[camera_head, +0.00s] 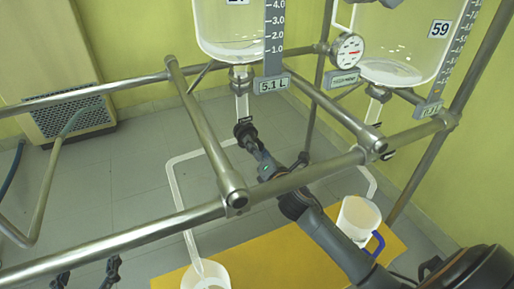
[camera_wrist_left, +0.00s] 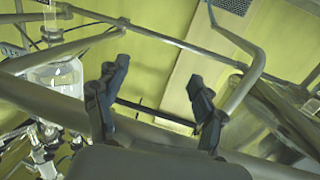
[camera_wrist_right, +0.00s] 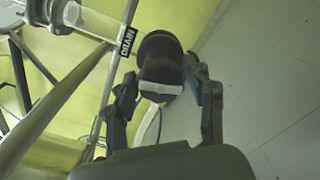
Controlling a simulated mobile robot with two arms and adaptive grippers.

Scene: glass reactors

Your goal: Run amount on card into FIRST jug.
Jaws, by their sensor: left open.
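The left glass vessel (camera_head: 228,40) has a scale and a display (camera_head: 272,85) reading 5.1 L. Under it is a black drain valve knob (camera_head: 245,131); the right wrist view shows the knob (camera_wrist_right: 160,72) below a DRAIN label. A white tube runs down to the left jug (camera_head: 206,277), cut off by the bottom edge. Another jug (camera_head: 358,217) with a blue handle stands right. Which jug is FIRST is not readable. My left gripper (camera_wrist_left: 158,80) is open and empty. No card is readable.
A second vessel (camera_head: 405,45), labelled 59, hangs at right near a round gauge (camera_head: 347,50). Steel rails (camera_head: 120,240) cross in front of the vessels. The jugs stand on a yellow surface (camera_head: 275,258). A wall vent (camera_head: 75,115) is at left, with open grey floor.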

